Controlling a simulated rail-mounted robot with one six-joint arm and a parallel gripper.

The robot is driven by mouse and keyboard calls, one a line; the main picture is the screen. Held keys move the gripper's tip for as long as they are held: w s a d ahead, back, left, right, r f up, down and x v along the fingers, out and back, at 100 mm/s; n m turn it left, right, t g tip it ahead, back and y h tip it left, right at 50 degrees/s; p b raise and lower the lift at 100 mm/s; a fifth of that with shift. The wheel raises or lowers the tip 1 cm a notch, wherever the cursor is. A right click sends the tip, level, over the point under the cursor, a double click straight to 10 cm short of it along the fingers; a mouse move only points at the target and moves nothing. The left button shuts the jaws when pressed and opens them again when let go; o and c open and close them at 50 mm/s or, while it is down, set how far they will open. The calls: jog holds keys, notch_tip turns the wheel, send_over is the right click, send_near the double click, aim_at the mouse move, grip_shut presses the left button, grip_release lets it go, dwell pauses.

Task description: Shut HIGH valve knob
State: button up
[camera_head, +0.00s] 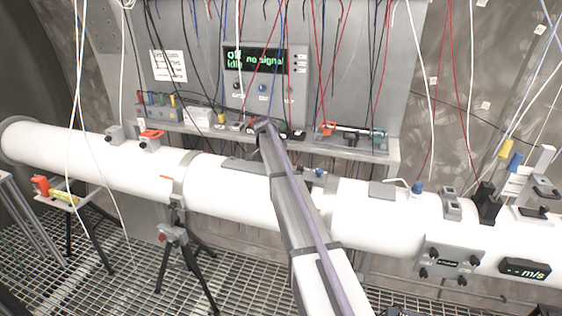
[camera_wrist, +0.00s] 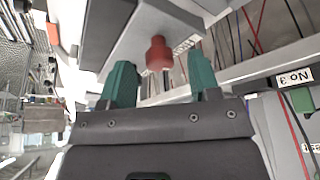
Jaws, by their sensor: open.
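In the wrist view a red knob (camera_wrist: 159,55) sticks out from a grey box (camera_wrist: 140,38). I cannot read a HIGH label on it, so I cannot tell whether it is the HIGH valve knob. My gripper (camera_wrist: 159,70) is open, with one green finger on each side of the red knob in the picture. I see no clear contact between the fingers and the knob. In the head view my arm reaches up to the shelf (camera_head: 350,143) below the panel, and it hides part of what stands there.
A control panel (camera_head: 265,75) with a green-text display stands behind the shelf. Many thin cables hang in front of it. A long white pipe (camera_head: 235,190) runs across below the shelf, with small devices on top. A white label (camera_wrist: 295,77) shows at right in the wrist view.

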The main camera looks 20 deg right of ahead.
jog(key=p+v, duration=0.8)
jog(key=v, duration=0.2)
jog(key=shift+f, duration=0.1)
jog(key=s+a+f+n+y+b, duration=0.1)
jog(key=s+a+f+n+b, duration=0.5)
jog(key=s, duration=0.7)
jog(key=s+a+f+n+y+b, duration=0.2)
jog(key=s+a+f+n+b, duration=0.3)
jog(key=s, duration=0.9)
jog(key=s+a+f+n+y+b, duration=0.1)
jog(key=s+a+f+n+b, duration=0.5)
jog(key=s+a+f+b, duration=0.3)
jog(key=s+f+b, duration=0.1)
jog(key=s+f, duration=0.2)
jog(key=s, duration=0.2)
jog(key=shift+a+n+b, duration=0.3)
jog(key=shift+b, duration=0.1)
